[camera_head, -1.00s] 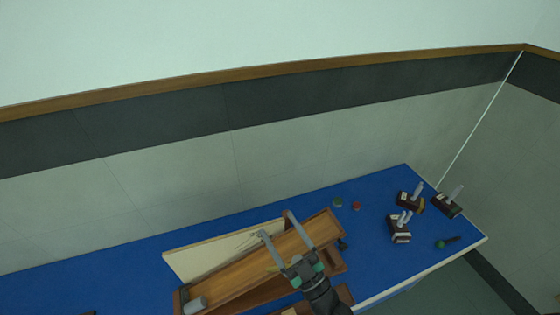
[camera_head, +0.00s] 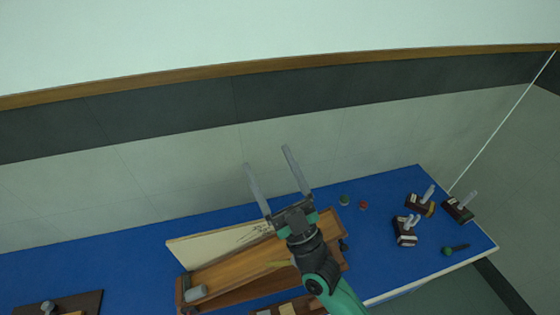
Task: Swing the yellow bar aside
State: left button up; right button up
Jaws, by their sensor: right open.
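A small piece of a yellow bar (camera_head: 279,264) shows at the long wooden case (camera_head: 228,272) on the blue bench, just left of my right arm. The rest of it is hidden behind my arm or too small to make out. My right gripper (camera_head: 266,157) is open and empty. Its two grey fingers point up and away, raised above the case, with the wall behind them in the picture. My left gripper is not in view.
A grey cylinder (camera_head: 196,293) lies at the case's left end. Dark blocks with pale tubes (camera_head: 404,231) stand at the bench's right.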

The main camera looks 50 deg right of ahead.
jog(key=shift+r, duration=0.4)
